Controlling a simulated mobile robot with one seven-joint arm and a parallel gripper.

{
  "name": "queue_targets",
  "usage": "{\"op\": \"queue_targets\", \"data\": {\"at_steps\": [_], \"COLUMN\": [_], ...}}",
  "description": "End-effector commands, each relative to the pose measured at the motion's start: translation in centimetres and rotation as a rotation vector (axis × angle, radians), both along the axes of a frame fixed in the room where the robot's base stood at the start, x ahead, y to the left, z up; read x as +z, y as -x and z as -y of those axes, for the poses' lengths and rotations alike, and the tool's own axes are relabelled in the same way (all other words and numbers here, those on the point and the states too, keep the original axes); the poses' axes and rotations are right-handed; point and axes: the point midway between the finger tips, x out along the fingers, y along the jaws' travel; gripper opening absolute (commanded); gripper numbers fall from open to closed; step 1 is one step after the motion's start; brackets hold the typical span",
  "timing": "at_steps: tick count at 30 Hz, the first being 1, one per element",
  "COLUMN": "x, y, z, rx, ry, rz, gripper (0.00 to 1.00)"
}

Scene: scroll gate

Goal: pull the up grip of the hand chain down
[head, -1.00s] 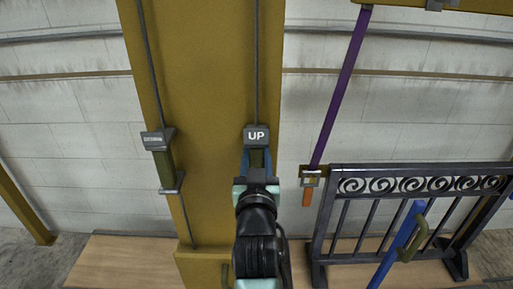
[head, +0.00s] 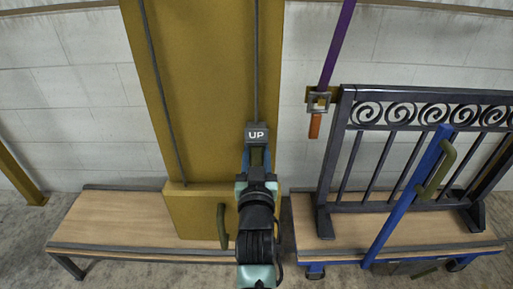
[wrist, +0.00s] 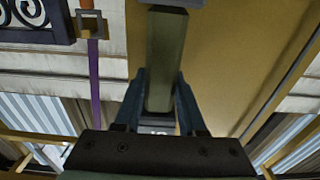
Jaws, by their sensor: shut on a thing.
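The up grip is an olive-green bar with a grey block lettered UP (head: 257,135) at its top, hanging on a dark chain (head: 256,60) in front of the yellow column (head: 205,90). My gripper (head: 257,160) is shut on the bar just below the UP block, with a blue finger on each side. In the wrist view the green bar (wrist: 165,60) runs between my gripper's two fingers (wrist: 158,85). Part of the grey lettered block shows low between the fingers. The other chain strand (head: 160,90) hangs to the left, with no grip in view on it.
A dark scrolled gate (head: 420,112) stands on a wooden-topped trolley (head: 400,228) at right, with a blue bar (head: 405,200) leaning before it. A purple strap (head: 338,45) hangs near the gate's left end. A low wooden bench (head: 110,220) runs left; bare floor lies in front.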

Motion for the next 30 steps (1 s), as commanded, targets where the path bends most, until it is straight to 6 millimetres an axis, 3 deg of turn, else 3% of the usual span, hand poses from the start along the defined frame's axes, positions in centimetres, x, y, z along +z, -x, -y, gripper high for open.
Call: {"op": "queue_targets", "data": {"at_steps": [1, 12, 13, 17, 30], "x": [-2.98, -2.98, -2.95, -2.64, -2.22], "y": [0.23, 0.23, 0.24, 0.18, 0.99], "z": [-0.05, -0.05, -0.05, -0.04, 0.01], "rx": [0.0, 0.0, 0.0, 0.0, -0.001], "ry": [0.0, 0.0, 0.0, 0.0, 0.0], "rz": [-0.06, -0.06, -0.058, -0.052, -0.045], "gripper": [0.0, 0.0, 0.45, 0.69, 0.7]}}
